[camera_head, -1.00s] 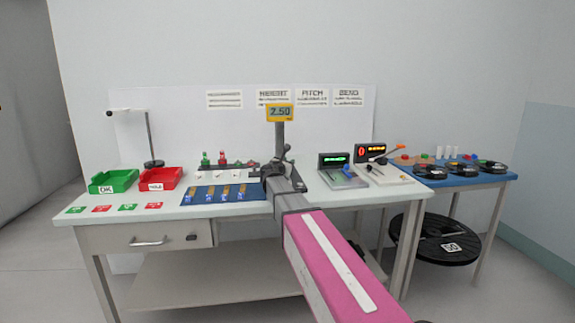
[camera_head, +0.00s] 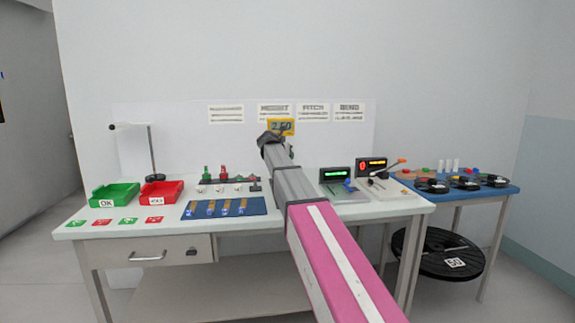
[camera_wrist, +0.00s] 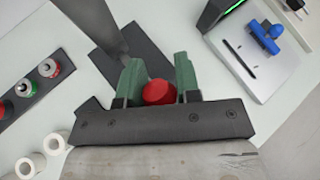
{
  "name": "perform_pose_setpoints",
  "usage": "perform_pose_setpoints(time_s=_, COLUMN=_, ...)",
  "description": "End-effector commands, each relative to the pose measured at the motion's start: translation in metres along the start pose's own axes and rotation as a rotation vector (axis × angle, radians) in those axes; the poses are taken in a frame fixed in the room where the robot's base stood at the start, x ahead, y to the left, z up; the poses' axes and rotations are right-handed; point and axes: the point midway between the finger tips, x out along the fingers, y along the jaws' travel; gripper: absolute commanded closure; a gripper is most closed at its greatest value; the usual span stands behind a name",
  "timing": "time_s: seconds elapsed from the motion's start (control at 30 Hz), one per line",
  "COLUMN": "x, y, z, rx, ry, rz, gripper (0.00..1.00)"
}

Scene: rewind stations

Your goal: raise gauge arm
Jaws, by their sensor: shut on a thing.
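The height gauge stands at the middle back of the bench. Its yellow display (camera_head: 289,124) shows in the head view, with its lower part and the column behind my arm. In the wrist view the gauge's grey column (camera_wrist: 92,22) and dark base (camera_wrist: 143,62) lie past the fingers. My gripper (camera_wrist: 159,82) is shut on a round red knob (camera_wrist: 159,93), held between its two green fingers. I take the knob to be the gauge arm's; the rest of that arm is hidden. In the head view my gripper (camera_head: 268,138) is raised just below the display.
A blue mat (camera_head: 200,214) with several small parts lies left of my arm. Green (camera_head: 114,193) and red (camera_head: 161,192) bins stand further left. A rack of red and green pegs (camera_head: 223,172) is behind the mat. Devices with a green display (camera_head: 336,174) and an orange display (camera_head: 372,166) stand right.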

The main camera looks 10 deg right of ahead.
Motion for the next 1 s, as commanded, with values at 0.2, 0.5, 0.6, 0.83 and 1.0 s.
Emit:
perform_pose_setpoints(time_s=0.2, x=0.007, y=0.009, z=0.023, rx=-0.005, ry=0.003, rz=-0.001, gripper=1.00)
perform_pose_setpoints(time_s=0.5, x=0.013, y=0.016, z=0.038, rx=-0.067, ry=0.093, rz=-0.019, gripper=1.00)
perform_pose_setpoints(time_s=0.6, x=0.013, y=0.017, z=0.039, rx=-0.076, ry=0.105, rz=-0.021, gripper=1.00)
perform_pose_setpoints(time_s=0.83, x=0.014, y=0.017, z=0.038, rx=-0.081, ry=0.113, rz=-0.023, gripper=1.00)
perform_pose_setpoints(time_s=1.0, x=0.014, y=0.017, z=0.038, rx=-0.081, ry=0.113, rz=-0.023, gripper=1.00)
